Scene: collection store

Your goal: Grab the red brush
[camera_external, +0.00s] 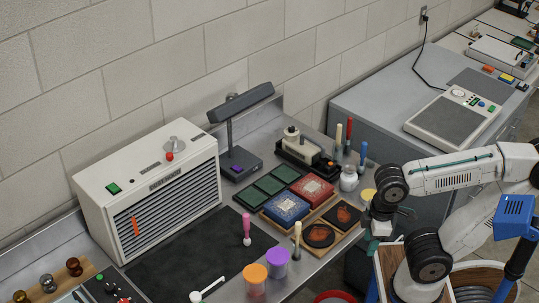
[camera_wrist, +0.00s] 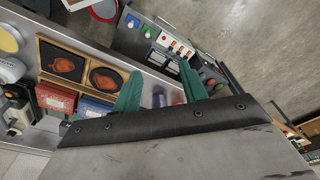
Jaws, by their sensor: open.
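The red brush (camera_external: 349,130) stands upright at the back of the metal bench, between a cream-handled tool (camera_external: 338,134) and a blue-handled one (camera_external: 363,153). I cannot make out the red brush in the wrist view. My gripper (camera_wrist: 160,88) shows two teal fingers spread apart with nothing held between them. In the external view it hangs at the bench's right edge, to the right of and nearer than the red brush, clearly apart from it. The arm partly hides it there.
A white jar (camera_external: 348,180) stands just in front of the upright tools. Red (camera_external: 312,190) and blue (camera_external: 286,208) patterned boxes and dark orange-marked tiles (camera_external: 343,215) lie nearby. A desk lamp (camera_external: 240,103) and a black-and-cream device (camera_external: 305,148) stand left of the brush.

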